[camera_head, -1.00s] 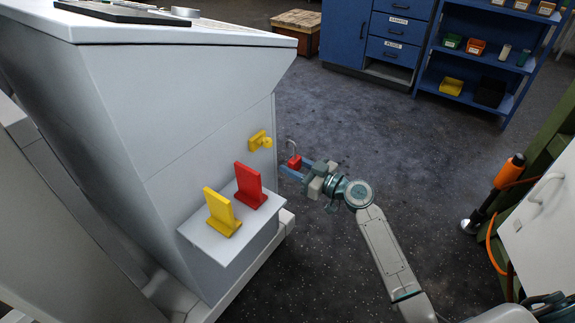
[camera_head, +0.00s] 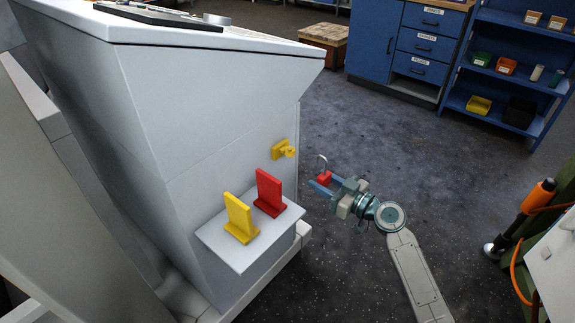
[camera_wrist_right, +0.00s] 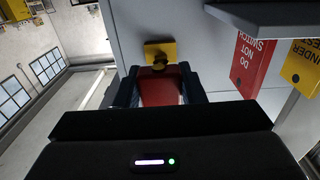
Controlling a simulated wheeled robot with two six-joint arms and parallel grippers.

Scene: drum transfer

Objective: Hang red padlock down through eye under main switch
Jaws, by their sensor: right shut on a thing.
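The red padlock (camera_head: 324,178) is held in my right gripper (camera_head: 325,185), its grey shackle upright above its body. In the right wrist view the padlock's red body (camera_wrist_right: 160,88) sits between both fingers of my right gripper (camera_wrist_right: 162,92). The yellow main switch piece (camera_head: 284,149) is on the side of the grey cabinet, left of and a little above the padlock, with a gap between them. It also shows in the right wrist view (camera_wrist_right: 160,52), just beyond the padlock. The eye cannot be made out clearly. My left gripper is not in view.
A red sign (camera_head: 269,192) and a yellow sign (camera_head: 240,218) stand on a small shelf (camera_head: 222,246) of the grey cabinet (camera_head: 215,110). An orange-handled tool (camera_head: 541,192) stands at the right. The dark floor around my right arm is clear.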

